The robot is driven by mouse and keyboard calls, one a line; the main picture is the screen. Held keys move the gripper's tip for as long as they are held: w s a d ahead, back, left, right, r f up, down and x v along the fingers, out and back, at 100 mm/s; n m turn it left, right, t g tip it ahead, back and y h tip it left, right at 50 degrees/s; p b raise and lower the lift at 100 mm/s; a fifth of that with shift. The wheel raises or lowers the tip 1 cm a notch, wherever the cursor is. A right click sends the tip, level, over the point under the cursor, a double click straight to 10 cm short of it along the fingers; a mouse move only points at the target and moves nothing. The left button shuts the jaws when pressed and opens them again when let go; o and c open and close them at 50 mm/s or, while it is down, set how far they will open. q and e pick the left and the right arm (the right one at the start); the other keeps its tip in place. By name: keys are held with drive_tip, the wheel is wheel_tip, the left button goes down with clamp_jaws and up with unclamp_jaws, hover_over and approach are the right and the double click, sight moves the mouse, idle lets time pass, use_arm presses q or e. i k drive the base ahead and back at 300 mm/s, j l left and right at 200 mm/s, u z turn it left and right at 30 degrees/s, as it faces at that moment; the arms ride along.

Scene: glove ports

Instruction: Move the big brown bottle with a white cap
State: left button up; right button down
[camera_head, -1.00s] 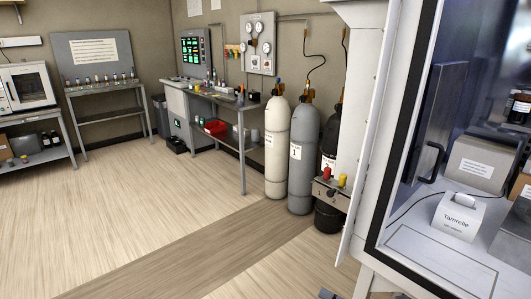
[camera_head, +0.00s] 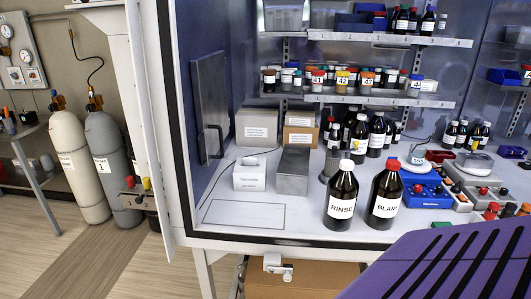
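The big dark brown bottle with a white cap (camera_head: 341,201) stands upright on the white cabinet floor, near its front edge. Its white label reads RINSE. A similar big brown bottle with a red cap (camera_head: 384,198), labelled BLANK, stands just to its right with a small gap. An empty outlined rectangle (camera_head: 243,214) is marked on the cabinet floor to the left. Neither of my grippers is in view.
A white tissue box (camera_head: 249,175), a metal block (camera_head: 292,172) and cartons stand behind the rectangle. Smaller brown bottles (camera_head: 377,137) stand behind the big ones. Blue and grey devices (camera_head: 428,192) crowd the right. The cabinet's left frame (camera_head: 176,125) borders the opening.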

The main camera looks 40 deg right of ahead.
sight(343, 189)
drive_tip(key=z, duration=2)
